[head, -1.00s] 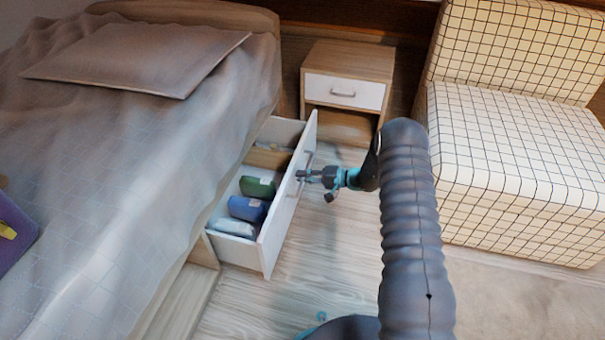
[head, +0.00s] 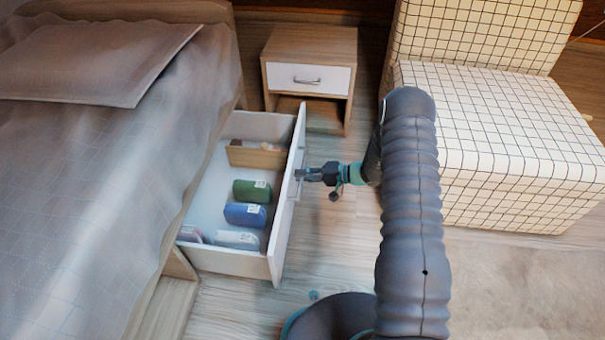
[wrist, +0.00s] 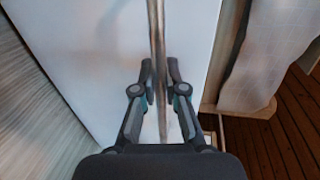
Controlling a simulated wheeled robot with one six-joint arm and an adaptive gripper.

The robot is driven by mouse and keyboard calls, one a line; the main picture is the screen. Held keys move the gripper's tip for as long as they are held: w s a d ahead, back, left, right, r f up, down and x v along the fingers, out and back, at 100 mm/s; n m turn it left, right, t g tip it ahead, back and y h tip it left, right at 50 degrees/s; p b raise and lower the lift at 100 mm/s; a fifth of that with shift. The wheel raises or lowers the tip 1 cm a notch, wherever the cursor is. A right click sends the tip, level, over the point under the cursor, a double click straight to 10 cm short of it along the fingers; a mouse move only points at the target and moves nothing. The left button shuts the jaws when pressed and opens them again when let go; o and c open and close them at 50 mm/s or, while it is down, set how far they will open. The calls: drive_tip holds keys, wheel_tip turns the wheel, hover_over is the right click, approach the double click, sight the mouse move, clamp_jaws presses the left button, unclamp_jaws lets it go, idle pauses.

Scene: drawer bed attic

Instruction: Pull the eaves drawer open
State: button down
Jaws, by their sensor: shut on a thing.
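The eaves drawer (head: 281,220) under the bed stands open, its white front out from the bed's side. Inside it are a green item (head: 252,191), a blue item (head: 245,215), a white item (head: 237,240) and a wooden divider (head: 258,156). My gripper (head: 304,175) is at the outer face of the drawer front, shut on its metal handle (head: 300,160). In the wrist view the handle bar (wrist: 157,40) runs between the two fingers (wrist: 159,80), against the white front panel.
A wooden nightstand (head: 308,46) with a white drawer stands behind the open drawer. A checked chair (head: 510,130) stands at the right. The bed (head: 90,170) fills the left. Bare floor (head: 330,240) lies between the drawer and my arm.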

drive_tip(key=shift+w, duration=0.2)
drive_tip(key=c, duration=1.2)
unclamp_jaws()
drive_tip(key=shift+a, duration=0.15)
